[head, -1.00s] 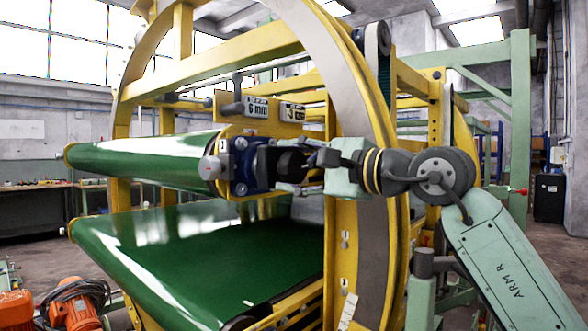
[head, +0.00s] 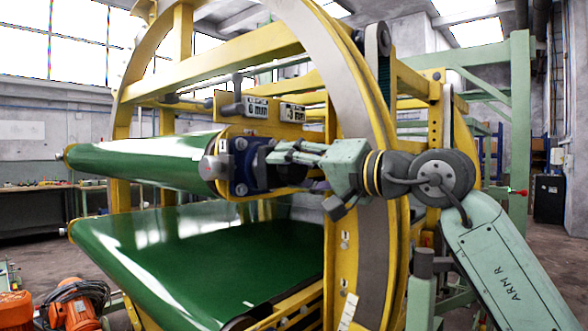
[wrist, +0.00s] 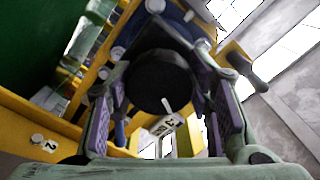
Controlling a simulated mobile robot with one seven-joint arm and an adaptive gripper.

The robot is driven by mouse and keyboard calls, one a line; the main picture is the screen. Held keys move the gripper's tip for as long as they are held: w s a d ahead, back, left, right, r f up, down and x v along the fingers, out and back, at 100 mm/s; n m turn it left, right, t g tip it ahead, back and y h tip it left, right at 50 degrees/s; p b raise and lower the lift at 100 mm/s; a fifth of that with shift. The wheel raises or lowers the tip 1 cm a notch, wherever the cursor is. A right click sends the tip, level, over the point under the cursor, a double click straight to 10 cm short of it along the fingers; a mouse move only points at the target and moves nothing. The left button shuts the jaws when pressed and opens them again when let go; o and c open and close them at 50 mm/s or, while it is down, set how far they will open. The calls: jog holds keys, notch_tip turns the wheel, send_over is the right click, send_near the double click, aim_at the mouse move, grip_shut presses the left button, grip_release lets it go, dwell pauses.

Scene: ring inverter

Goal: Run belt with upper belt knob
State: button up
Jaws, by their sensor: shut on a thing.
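The upper belt knob is a round black knob (wrist: 156,80) with a white pointer mark, at the middle of the wrist view. It sits in front of a blue housing (head: 241,166) at the near end of the green upper belt (head: 140,158). My gripper (head: 284,166) reaches in from the right in the head view, shut on the knob. In the wrist view, its purple-padded fingers (wrist: 163,92) stand on both sides of the knob. In the head view, the fingers partly hide the knob.
A green lower belt (head: 205,245) lies below. A large yellow ring frame (head: 343,260) stands close around my wrist. A yellow plate with labels (head: 268,107) and a grey handle (head: 237,97) sits above the knob. Orange motors (head: 77,312) stand at lower left.

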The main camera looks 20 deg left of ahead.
jog(key=n, duration=0.4)
jog(key=shift+n, duration=2.1)
jog(key=o, duration=1.2)
jog(key=shift+d, duration=0.1)
jog(key=v, duration=1.2)
